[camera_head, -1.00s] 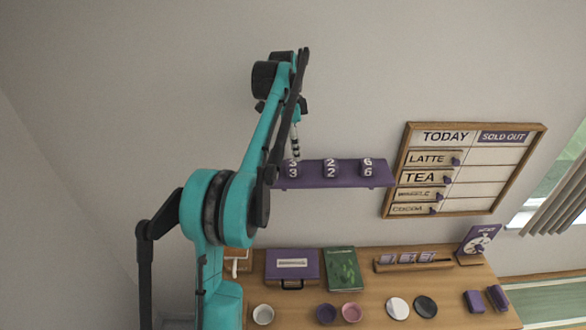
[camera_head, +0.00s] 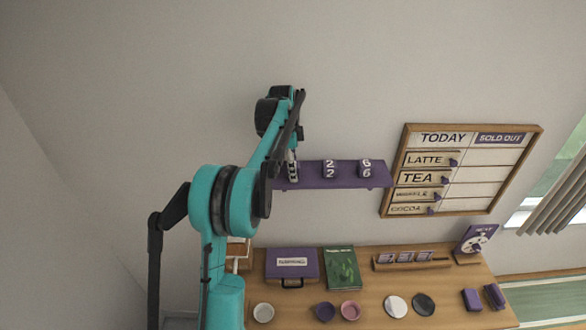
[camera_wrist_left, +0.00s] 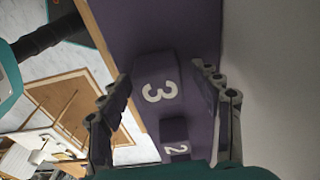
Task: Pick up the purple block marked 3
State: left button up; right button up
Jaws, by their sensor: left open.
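The purple block marked 3 (camera_wrist_left: 158,88) stands on the purple shelf (camera_head: 346,180) near its left end. In the left wrist view it lies between the two spread fingers of my left gripper (camera_wrist_left: 161,72). The fingers are open, one on each side, and I cannot tell whether either touches it. In the head view my left gripper (camera_head: 293,164) is at the shelf's left end and mostly hides this block. My right gripper is in neither view.
A block marked 2 (camera_head: 329,169) and a block marked 6 (camera_head: 364,168) stand farther right on the shelf. A menu board (camera_head: 462,170) hangs to the right. Below is a wooden counter (camera_head: 380,313) with cups, a purple case (camera_head: 291,264) and a green book (camera_head: 342,268).

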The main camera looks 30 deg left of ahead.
pick_arm(q)
jog(key=c, duration=1.2)
jog(key=shift+c, duration=0.2)
